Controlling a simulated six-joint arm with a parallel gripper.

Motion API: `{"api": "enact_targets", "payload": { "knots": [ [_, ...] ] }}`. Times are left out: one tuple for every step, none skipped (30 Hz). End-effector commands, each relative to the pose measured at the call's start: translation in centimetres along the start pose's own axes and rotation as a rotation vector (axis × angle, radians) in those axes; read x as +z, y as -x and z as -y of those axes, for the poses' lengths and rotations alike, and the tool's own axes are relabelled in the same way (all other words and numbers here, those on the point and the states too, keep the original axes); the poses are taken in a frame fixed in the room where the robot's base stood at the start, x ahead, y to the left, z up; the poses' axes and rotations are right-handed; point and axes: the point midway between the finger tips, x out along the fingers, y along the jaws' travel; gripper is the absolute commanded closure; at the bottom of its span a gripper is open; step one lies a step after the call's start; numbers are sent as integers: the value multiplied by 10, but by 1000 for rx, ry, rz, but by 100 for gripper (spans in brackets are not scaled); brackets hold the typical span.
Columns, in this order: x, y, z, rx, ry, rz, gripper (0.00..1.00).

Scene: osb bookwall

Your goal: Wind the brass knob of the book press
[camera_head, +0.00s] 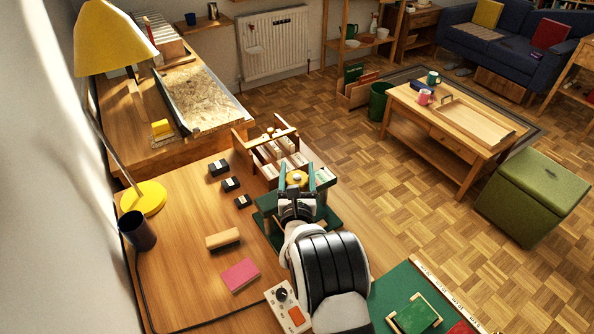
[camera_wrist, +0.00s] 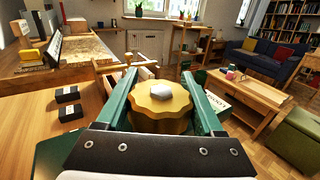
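The brass knob (camera_wrist: 162,102) of the book press has a scalloped rim and a pale hub on top; it also shows in the head view (camera_head: 297,178). The green book press (camera_head: 268,203) stands at the desk's right edge, partly hidden by my arm. My gripper (camera_wrist: 158,88) reaches over the press from the near side. Its two green fingers lie on either side of the knob, close to the rim. I cannot tell whether they touch it. My gripper also shows in the head view (camera_head: 297,172), at the knob.
Behind the press is a wooden rack (camera_head: 268,146) of cards. Several small black blocks (camera_head: 231,184), a wooden block (camera_head: 223,239) and a pink pad (camera_head: 240,275) lie to the left. A yellow lamp (camera_head: 144,198) stands further left. The desk between them is clear.

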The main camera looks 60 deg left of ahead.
Motion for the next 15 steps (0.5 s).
{"api": "enact_targets", "payload": {
  "knots": [
    [0,0,0,0,-1,1,24],
    [0,0,0,0,-1,1,18],
    [0,0,0,0,-1,1,11],
    [0,0,0,0,-1,1,6],
    [0,0,0,0,-1,1,1],
    [0,0,0,0,-1,1,1],
    [0,0,0,0,-1,1,1],
    [0,0,0,0,-1,1,1],
    [0,0,0,0,-1,1,1],
    [0,0,0,0,-1,1,1],
    [0,0,0,0,-1,1,1],
    [0,0,0,0,-1,1,1],
    [0,0,0,1,-1,0,1],
    [0,1,0,0,-1,0,1],
    [0,4,0,0,-1,0,1]
  ]
}}
